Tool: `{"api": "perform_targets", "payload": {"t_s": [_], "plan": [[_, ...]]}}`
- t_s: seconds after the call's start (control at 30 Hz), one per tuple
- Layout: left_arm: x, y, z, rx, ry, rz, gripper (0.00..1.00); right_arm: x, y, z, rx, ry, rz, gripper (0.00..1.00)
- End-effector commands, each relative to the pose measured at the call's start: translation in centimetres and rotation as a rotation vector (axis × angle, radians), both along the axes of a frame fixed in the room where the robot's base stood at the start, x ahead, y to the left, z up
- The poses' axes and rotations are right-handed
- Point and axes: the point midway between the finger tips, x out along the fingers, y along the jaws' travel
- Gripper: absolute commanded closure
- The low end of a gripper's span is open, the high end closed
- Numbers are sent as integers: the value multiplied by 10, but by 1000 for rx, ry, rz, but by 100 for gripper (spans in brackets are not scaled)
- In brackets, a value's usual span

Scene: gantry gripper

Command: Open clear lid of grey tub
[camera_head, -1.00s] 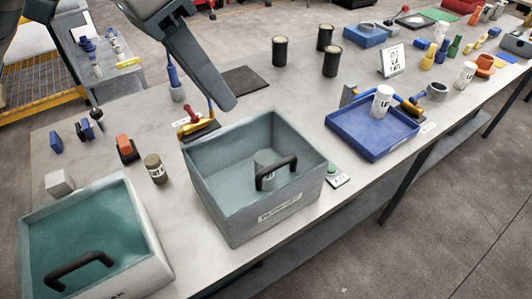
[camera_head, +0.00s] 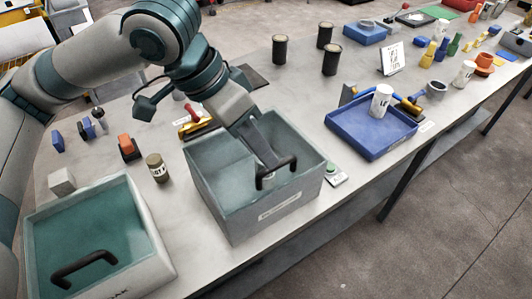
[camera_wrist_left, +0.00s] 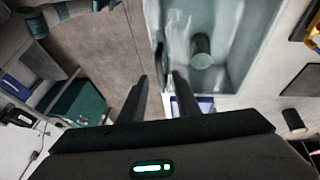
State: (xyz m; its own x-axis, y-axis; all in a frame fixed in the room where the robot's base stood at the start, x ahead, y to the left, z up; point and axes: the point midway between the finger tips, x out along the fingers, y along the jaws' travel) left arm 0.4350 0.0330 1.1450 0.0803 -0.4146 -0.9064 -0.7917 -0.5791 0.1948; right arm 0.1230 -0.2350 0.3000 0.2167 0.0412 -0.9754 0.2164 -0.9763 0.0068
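The grey tub (camera_head: 262,216) stands mid-table in the head view, with a label on its front wall. Its clear lid (camera_head: 222,160) lies shut over the top and carries a black handle (camera_head: 277,172) near the front edge. My left gripper (camera_head: 268,160) is above the lid, its tips at or just behind the handle; I cannot tell whether they touch. In the left wrist view my left gripper's (camera_wrist_left: 158,98) dark fingers are apart with nothing clearly between them. A grey cylinder (camera_wrist_left: 201,50) shows inside the tub there. My right gripper is out of view.
A second lidded tub (camera_head: 142,240) stands at lower left. A small can (camera_head: 156,168) sits between the tubs. A green button (camera_head: 334,171) is beside the grey tub's right. Black canisters (camera_head: 332,59) stand behind.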

Motion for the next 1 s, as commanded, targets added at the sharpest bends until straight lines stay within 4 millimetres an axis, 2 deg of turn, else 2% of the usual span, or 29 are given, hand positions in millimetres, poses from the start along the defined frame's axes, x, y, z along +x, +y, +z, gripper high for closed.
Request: {"api": "perform_targets", "payload": {"t_s": [0.1,0.3,0.67,0.8,1.0], "plan": [[1,-7,-15,0,4,-1,71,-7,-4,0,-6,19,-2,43],[2,-14,-29,0,1,-1,71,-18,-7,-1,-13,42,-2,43],[3,-15,-32,-1,-1,0,71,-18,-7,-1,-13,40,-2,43],[3,-15,-32,-1,-1,0,100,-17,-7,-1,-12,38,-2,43],[3,-15,-32,-1,-1,0,100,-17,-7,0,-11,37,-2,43]]}}
